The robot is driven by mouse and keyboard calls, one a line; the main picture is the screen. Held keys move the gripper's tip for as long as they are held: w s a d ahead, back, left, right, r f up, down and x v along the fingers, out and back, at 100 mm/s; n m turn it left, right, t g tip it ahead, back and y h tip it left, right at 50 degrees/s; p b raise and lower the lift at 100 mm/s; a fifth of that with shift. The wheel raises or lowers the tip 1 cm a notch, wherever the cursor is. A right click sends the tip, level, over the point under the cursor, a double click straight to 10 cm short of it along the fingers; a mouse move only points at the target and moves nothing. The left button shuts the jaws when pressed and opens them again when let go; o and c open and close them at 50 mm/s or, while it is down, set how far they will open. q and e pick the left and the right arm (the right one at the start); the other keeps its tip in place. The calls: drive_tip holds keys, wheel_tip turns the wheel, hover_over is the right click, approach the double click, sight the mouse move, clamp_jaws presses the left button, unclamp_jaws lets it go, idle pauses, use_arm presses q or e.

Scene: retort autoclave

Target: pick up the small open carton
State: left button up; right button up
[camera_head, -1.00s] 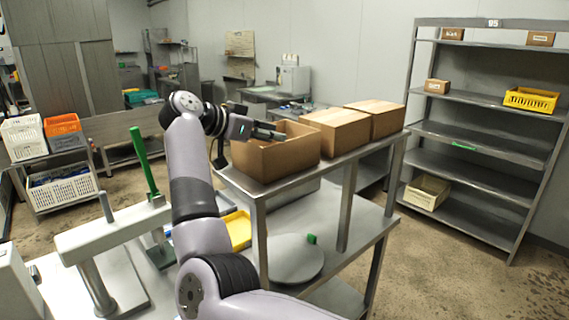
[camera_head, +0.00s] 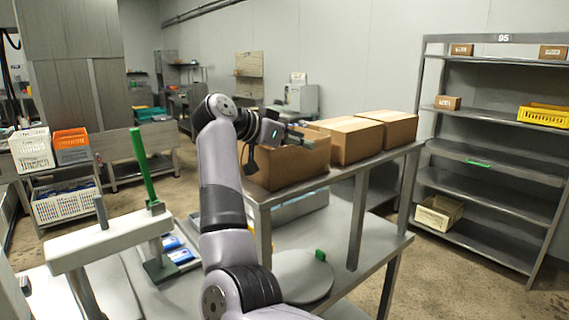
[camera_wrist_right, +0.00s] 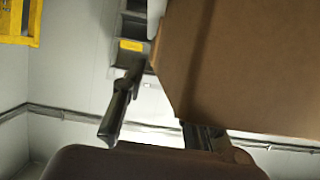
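The open brown carton (camera_head: 285,168) stands on the near end of the raised metal shelf, its top open. My right gripper (camera_head: 297,139) is at the carton's top, with its fingers over the opening and near rim. In the right wrist view a brown carton wall (camera_wrist_right: 250,70) fills the upper right. The gripper's fingers (camera_wrist_right: 158,125) show apart there, one clear of the carton and the other partly hidden by it. I cannot tell whether either finger touches the cardboard. My left gripper is not in view.
Two closed cartons (camera_head: 350,139) (camera_head: 392,128) stand in a row behind the open one on the shelf (camera_head: 340,172). A round grey plate (camera_head: 300,276) lies on the lower table. A tall rack (camera_head: 490,150) stands at the right, with bare floor before it.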

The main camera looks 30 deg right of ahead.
drive_tip(key=shift+s+a+r, duration=0.1)
drive_tip(key=shift+s+a, duration=0.05)
drive_tip(key=shift+c, duration=0.9)
drive_tip(key=c, duration=0.4)
clamp_jaws()
